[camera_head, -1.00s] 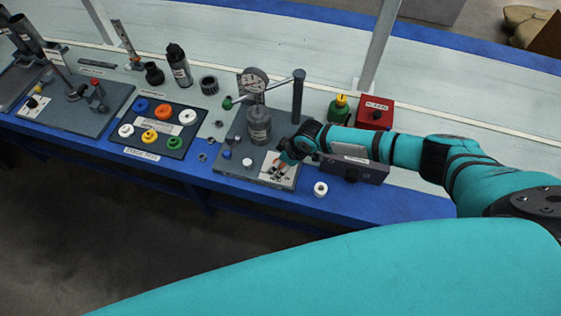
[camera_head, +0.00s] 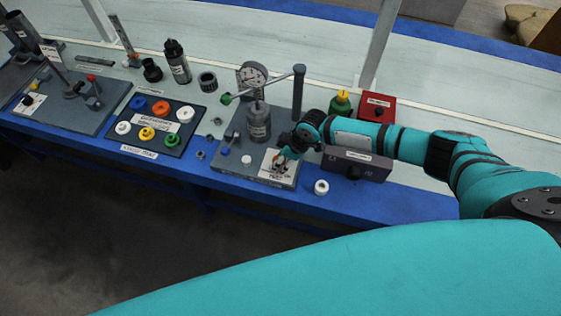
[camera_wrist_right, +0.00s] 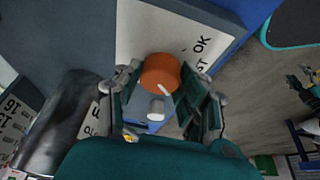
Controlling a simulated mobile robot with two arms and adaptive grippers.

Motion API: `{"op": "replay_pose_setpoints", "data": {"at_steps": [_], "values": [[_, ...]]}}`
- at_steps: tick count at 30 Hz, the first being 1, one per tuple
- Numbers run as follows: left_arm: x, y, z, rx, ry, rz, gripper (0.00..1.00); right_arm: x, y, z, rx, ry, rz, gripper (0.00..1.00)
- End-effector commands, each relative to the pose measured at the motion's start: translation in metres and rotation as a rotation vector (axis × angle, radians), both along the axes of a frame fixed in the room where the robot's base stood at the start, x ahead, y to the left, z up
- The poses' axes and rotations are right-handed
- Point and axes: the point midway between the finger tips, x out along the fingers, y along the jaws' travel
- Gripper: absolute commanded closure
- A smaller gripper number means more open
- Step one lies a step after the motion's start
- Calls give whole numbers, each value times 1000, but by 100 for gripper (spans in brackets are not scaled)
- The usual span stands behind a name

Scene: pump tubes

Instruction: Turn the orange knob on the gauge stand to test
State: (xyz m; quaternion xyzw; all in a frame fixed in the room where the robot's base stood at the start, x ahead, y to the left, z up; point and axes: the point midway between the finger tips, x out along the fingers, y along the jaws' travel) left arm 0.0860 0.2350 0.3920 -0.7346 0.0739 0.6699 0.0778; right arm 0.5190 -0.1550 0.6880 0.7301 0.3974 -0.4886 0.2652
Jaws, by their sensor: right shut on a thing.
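The gauge stand (camera_head: 228,168) is a grey base with a round dial gauge (camera_head: 252,75), a grey cylinder and a lever with a green end. At its front right corner is a white label plate (camera_head: 266,172). The orange knob (camera_wrist_right: 160,72) sits on this plate in the right wrist view, with a white pointer mark at its lower right edge. Lettering reading "OK" and a partly hidden "ST" is beside it. My right gripper (camera_head: 284,160) is shut on the knob, one finger on each side. In the head view the gripper mostly hides the knob. My left gripper is not in view.
A purple-grey box (camera_head: 355,164) stands close to the right of my gripper, with a white ring (camera_head: 321,187) in front. A red box (camera_head: 377,108) and a yellow-green bottle (camera_head: 341,104) are behind. A tray of coloured rings (camera_head: 155,123) is to the left.

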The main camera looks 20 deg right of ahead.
Motion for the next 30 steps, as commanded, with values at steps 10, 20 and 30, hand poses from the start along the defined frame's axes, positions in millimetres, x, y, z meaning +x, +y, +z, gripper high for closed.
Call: {"op": "replay_pose_setpoints", "data": {"at_steps": [10,20,30], "values": [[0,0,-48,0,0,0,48,3,-1,-5,3,-4,318,93],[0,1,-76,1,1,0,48,4,0,-3,2,-4,586,93],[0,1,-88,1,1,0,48,4,0,0,1,-4,735,93]]}}
